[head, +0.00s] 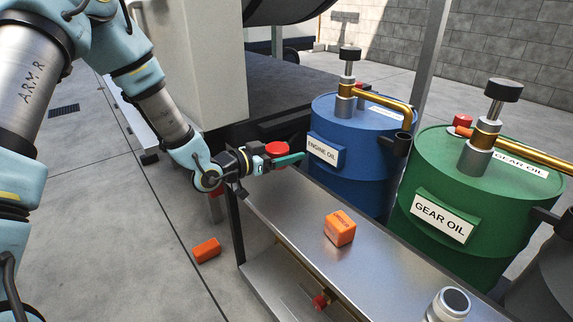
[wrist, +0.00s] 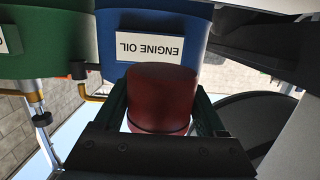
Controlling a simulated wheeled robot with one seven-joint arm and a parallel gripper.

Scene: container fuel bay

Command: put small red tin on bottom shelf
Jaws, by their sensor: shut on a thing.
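The small red tin (head: 277,148) is held by my gripper (head: 284,157), above the far left end of the metal top shelf (head: 285,205). In the wrist view the red tin (wrist: 162,92) fills the space between the two dark green fingers, which are shut on it. The bottom shelf (head: 262,284) shows below the top shelf at its left side; much of it is hidden under the top shelf. The tin is held apart from the bottom shelf, at a higher level.
An orange box (head: 340,228) and a silver canister (head: 448,304) stand on the top shelf. Another orange box (head: 207,250) lies on the floor. Blue (head: 345,180) and green (head: 450,240) drums stand behind.

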